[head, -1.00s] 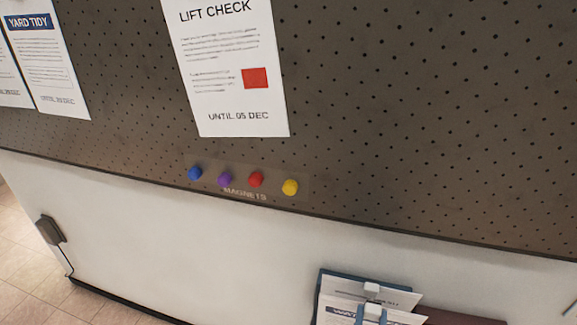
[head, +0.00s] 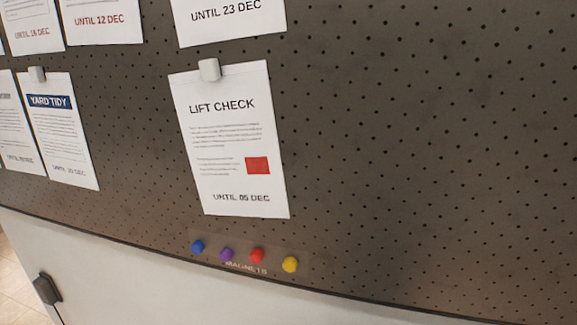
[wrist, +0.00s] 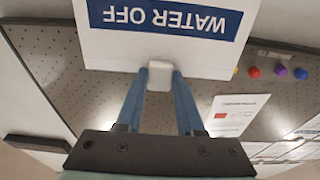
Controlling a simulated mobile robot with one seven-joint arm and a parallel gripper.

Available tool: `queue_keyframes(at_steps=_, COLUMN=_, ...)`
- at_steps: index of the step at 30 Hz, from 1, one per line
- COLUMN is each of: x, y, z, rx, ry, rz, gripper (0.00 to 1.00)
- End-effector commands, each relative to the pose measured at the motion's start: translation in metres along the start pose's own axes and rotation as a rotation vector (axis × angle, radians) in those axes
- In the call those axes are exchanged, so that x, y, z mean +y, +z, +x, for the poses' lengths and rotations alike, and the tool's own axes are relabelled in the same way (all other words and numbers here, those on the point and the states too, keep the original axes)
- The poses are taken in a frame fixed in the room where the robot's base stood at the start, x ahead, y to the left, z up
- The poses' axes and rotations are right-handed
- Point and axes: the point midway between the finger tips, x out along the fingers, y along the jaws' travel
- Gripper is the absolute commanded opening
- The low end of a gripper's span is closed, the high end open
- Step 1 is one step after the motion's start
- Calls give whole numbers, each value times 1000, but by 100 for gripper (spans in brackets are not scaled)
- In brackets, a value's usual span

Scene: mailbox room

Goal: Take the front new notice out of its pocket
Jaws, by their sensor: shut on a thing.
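My gripper (wrist: 159,84) shows in the wrist view, with its blue fingers shut on the white clip (wrist: 160,71) of a notice. The notice (wrist: 110,46) is a white sheet with a dark blue band reading WATER OFF, upside down in this view. Its far part is cut off by the top of the picture. The perforated board shows behind it. The pocket is in neither view now, and my gripper is not in the head view.
In the head view the perforated board (head: 400,150) carries a LIFT CHECK notice (head: 230,185), a YARD TIDY notice (head: 65,150) and others. A row of coloured magnets, including a yellow one (head: 290,264), sits below. The board's right side is bare.

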Motion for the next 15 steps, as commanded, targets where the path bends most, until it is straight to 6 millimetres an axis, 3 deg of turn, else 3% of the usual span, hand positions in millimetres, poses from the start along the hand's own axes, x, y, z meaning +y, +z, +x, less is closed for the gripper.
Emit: queue_keyframes(at_steps=15, x=0, y=-2, z=-11, rx=0, ry=0, rz=1, gripper=0)
